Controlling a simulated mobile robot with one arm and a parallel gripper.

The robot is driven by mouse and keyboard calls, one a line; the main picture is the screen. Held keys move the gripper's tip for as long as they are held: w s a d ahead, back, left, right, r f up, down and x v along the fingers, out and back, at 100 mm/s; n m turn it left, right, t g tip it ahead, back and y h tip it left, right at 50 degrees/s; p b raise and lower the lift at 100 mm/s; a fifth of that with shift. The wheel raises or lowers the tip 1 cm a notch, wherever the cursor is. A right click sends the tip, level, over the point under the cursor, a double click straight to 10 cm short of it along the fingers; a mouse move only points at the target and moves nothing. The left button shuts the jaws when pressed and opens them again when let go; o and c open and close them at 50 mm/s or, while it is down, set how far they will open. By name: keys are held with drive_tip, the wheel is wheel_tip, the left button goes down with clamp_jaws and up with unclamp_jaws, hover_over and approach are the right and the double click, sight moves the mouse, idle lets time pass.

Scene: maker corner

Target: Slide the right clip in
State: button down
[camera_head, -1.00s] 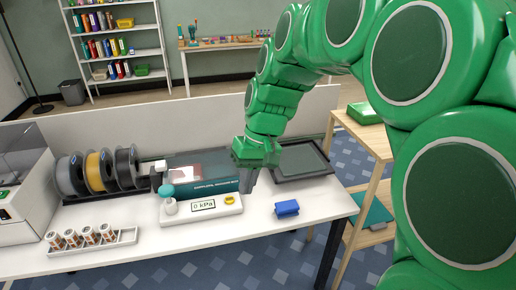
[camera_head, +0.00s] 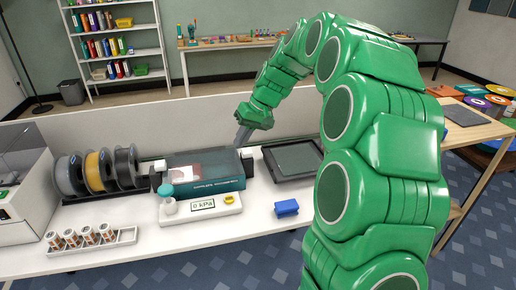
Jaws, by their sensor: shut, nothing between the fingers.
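A teal, box-shaped device (camera_head: 205,188) with a clear window stands on the white table. A white clip (camera_head: 160,165) is at its left end. Another white clip, the right one (camera_head: 247,160), is at its right end, directly below my gripper. My gripper (camera_head: 239,144) is shut and empty, pointing down just behind and above the right clip. I cannot tell whether the fingertips touch it, or how far in either clip sits.
A white gauge unit (camera_head: 203,206) with a kPa display stands in front of the device. A blue block (camera_head: 287,208) and a dark tray (camera_head: 292,160) lie to the right. Filament spools (camera_head: 93,172) stand left. A jar rack (camera_head: 92,243) is at front left.

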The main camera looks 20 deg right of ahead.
sight(248, 151)
drive_tip(key=w+d+f+t, duration=0.2)
drive_tip(key=w+d+f, duration=0.5)
drive_tip(key=w+d, duration=0.3)
drive_tip(key=w+d+f+t, duration=0.1)
drive_tip(key=w+d+f, duration=0.7)
drive_tip(key=w, duration=0.5)
drive_tip(key=d, duration=0.2)
drive_tip(key=shift+d+m+t, duration=0.35)
drive_tip(key=shift+m+t, duration=0.05)
drive_tip(key=shift+w+f, duration=0.1)
drive_tip(key=shift+w, duration=0.05)
drive_tip(key=x, duration=0.9)
drive_tip(key=shift+a, duration=0.15)
drive_tip(key=shift+w+a+f, duration=0.1)
drive_tip(key=shift+a+f, duration=0.05)
drive_tip(key=shift+a, duration=0.9)
drive_tip(key=shift+w+a+f, duration=0.1)
drive_tip(key=shift+a+f, duration=0.05)
drive_tip(key=shift+a, duration=0.95)
drive_tip(key=shift+a, duration=0.1)
drive_tip(key=shift+a, duration=1.6)
